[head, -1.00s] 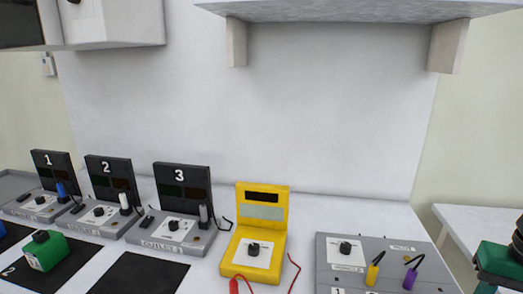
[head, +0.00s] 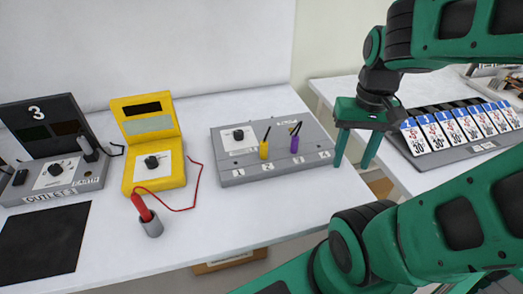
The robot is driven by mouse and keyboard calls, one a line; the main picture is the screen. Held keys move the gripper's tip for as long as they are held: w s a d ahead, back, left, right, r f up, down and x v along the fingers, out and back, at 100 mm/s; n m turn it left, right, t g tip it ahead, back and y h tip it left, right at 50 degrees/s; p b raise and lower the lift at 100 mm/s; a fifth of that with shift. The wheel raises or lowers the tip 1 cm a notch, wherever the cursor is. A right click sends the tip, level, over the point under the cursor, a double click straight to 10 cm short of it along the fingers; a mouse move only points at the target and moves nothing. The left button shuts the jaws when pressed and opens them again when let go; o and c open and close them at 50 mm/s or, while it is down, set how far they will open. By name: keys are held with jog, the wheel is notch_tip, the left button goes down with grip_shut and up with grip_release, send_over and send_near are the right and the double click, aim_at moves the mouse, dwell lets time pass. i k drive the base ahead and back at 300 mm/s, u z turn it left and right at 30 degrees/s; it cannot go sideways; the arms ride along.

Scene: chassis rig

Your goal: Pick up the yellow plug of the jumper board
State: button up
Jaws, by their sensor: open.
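The jumper board (head: 225,170) is a grey box on the white table, with a dial on a white label and numbered positions along its front. The yellow plug (head: 264,150) stands upright on it near the middle, with a dark lead from its top. A purple plug (head: 295,144) stands to its right. My green gripper (head: 354,164) is open and empty, fingers pointing down, just beyond the board's right end. It is to the right of both plugs and apart from them.
A yellow meter (head: 156,178) with a red probe (head: 142,208) in a grey holder stands left of the board. The outlet 3 unit (head: 50,185) and a black mat (head: 42,240) are further left. A rack of cards (head: 460,135) sits on the right table. Bare table lies before the board.

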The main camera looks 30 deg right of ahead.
aim_at(264, 145)
jog(key=k, duration=1.65)
jog(key=z, duration=0.75)
jog(key=i, duration=1.05)
jog(key=z, duration=0.05)
